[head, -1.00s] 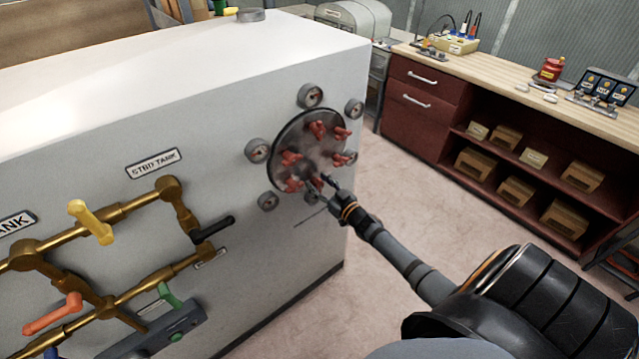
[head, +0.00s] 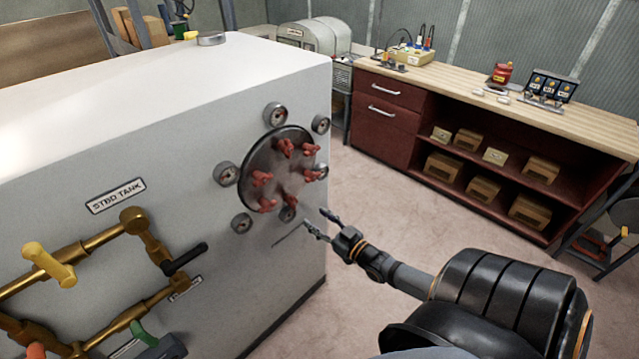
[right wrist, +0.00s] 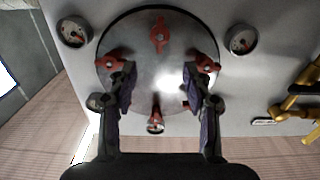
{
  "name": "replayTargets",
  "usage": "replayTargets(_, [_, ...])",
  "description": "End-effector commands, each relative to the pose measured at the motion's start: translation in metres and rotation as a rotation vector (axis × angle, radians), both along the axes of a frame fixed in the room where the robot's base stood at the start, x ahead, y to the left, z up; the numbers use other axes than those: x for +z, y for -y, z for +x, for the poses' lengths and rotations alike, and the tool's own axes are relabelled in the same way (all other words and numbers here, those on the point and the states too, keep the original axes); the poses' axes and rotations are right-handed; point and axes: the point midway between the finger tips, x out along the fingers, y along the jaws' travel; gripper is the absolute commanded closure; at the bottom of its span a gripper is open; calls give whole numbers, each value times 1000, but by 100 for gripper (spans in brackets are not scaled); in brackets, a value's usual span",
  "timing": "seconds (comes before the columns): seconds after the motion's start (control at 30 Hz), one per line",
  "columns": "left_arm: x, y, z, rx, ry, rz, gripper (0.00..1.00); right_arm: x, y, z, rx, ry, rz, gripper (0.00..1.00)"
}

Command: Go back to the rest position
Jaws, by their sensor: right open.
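My right gripper (head: 322,226) is open and empty, in front of the white tank cabinet (head: 90,130), to the lower right of a round metal plate (head: 291,184) with several red wing handles. In the right wrist view the two fingers of the gripper (right wrist: 160,85) stand wide apart, with the plate (right wrist: 145,78) behind them. A red handle (right wrist: 158,34) shows beyond and between the fingers. The gripper appears apart from the plate. My left gripper is not in view.
Several round gauges (head: 277,113) surround the plate. Brass pipes (head: 95,238) with coloured valve handles run along the cabinet's left face. A dark red workbench (head: 388,130) with boxes on shelves stands behind. The floor (head: 390,215) between is clear.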

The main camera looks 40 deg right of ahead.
Motion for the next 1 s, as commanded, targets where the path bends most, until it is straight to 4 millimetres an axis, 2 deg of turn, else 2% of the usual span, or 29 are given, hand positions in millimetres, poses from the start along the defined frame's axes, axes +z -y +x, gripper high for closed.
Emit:
replayTargets(0.53, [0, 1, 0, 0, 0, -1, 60, 0, 0, -2, -1, -1, 1, 50])
replayTargets(0.63, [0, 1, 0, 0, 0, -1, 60, -15, 5, -5, -18, -32, -7, 50])
replayTargets(0.67, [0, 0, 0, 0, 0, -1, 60, -26, 8, -7, -29, -57, -12, 50])
replayTargets(0.77, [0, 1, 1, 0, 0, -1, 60, -86, 24, -25, -89, -195, -41, 50])
replayTargets(0.8, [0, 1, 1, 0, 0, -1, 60, -118, 29, -37, -116, -273, -53, 50])
replayTargets(0.87, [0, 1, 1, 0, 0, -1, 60, -167, 34, -60, -152, -396, -69, 50])
replayTargets(0.9, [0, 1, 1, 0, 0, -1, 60, -199, 34, -79, -172, -481, -77, 50])
replayTargets(0.97, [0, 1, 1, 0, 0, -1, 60, -243, 31, -108, -194, -606, -86, 50])
replayTargets(1.0, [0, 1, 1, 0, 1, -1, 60, -272, 26, -131, -205, -692, -92, 50])
